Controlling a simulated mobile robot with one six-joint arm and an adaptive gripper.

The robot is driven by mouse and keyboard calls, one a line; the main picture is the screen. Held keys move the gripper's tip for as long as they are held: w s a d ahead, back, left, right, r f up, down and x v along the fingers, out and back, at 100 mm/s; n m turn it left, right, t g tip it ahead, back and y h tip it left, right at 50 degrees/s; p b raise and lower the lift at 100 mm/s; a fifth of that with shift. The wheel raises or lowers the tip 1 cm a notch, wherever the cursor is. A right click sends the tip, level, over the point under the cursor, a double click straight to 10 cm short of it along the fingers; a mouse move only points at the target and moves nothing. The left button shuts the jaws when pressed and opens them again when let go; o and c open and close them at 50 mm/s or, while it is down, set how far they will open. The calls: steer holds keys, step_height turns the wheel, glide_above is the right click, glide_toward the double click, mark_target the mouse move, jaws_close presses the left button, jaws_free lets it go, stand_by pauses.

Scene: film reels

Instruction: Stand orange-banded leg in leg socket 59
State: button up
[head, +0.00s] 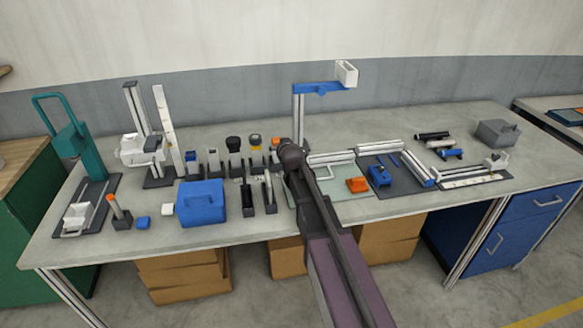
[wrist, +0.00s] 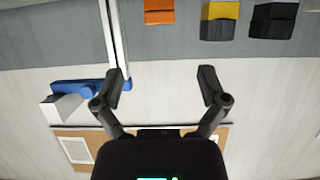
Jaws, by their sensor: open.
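My gripper (wrist: 160,86) is open in the wrist view, with nothing between its fingers. In the head view my arm covers it above the middle of the bench. Several dark tubes lie at the right of the bench; a middle one (head: 442,146) seems to carry an orange band, but it is too small to be sure. It lies flat, well right of my arm. An orange-topped piece (head: 275,142) stands in the back row; an orange top also shows in the wrist view (wrist: 159,11). No number is readable, so I cannot tell which holder is leg socket 59.
A blue case (head: 202,203) stands front left of my arm, and a teal press (head: 79,140) at the far left. A blue-armed post (head: 298,115) rises behind my arm. A dark mat (head: 410,187) with a blue fixture (head: 379,176) lies to the right. A grey box (head: 497,133) stands back right.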

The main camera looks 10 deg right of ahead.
steer(key=s+f+g, duration=0.2)
steer(key=s+f, duration=0.1)
steer(key=s, duration=0.3)
steer(key=s+f+g, duration=0.3)
steer(key=s, duration=0.2)
steer(key=s+d+f+g, duration=0.1)
steer(key=s+f+g, duration=0.1)
steer(key=s, duration=0.4)
steer(key=shift+s+f, duration=0.35)
steer(key=shift+f, duration=0.1)
steer(key=s+f+g, duration=0.2)
steer(key=s+g, duration=0.4)
steer(key=s, duration=1)
steer(key=shift+s+d+f+g, duration=0.15)
steer(key=shift+s+f+g, duration=0.15)
